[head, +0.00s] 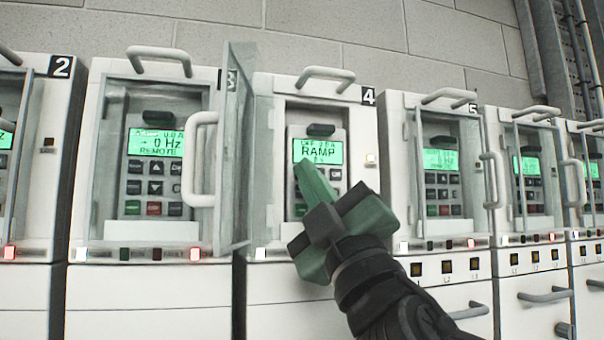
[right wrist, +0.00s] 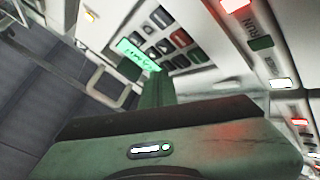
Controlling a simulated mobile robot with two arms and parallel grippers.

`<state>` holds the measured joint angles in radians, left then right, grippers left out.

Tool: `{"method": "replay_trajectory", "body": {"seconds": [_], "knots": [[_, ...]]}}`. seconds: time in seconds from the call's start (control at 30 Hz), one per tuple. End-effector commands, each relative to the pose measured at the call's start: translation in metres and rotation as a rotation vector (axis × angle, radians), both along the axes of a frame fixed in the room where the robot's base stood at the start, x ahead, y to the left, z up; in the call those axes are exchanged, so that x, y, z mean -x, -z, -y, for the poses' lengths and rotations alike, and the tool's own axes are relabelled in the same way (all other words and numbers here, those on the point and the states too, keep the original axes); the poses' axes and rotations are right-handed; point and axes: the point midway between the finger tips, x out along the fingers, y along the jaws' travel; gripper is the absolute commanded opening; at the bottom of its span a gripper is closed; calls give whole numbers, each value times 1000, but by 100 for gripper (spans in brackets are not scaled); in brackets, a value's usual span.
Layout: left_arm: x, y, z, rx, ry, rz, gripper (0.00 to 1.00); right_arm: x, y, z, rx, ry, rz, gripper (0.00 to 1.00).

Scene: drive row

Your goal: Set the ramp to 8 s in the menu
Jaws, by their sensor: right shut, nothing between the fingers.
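Drive 4 has a keypad panel with a lit green display (head: 318,152) that reads RAMP in large letters. The small line under it is too small to read surely. Keys (head: 333,174) show below the display; my gripper hides some of them. My right gripper (head: 301,166) is shut and empty, its tips in front of the lower left of the display and the keys. I cannot tell whether they touch. In the right wrist view the shut fingers (right wrist: 156,88) point at the display (right wrist: 138,54) and keys. My left gripper is not in view.
An open door (head: 238,150) with a white handle (head: 201,172) stands out at the left of drive 4. Drive 3 (head: 155,150) is left, drive 5 (head: 440,165) right, both with lit displays. A bar handle (head: 326,74) juts out above drive 4.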

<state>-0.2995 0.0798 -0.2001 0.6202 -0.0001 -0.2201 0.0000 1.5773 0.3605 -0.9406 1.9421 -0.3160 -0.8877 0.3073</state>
Motion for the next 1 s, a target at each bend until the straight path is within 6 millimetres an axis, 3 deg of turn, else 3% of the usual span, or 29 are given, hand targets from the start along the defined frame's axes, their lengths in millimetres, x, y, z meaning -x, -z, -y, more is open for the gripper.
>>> {"method": "replay_trajectory", "body": {"seconds": [0.47,1.0], "knots": [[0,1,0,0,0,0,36,-3,0,0,0,1,-1,0],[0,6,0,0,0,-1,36,12,1,5,0,1,-1,0]]}}
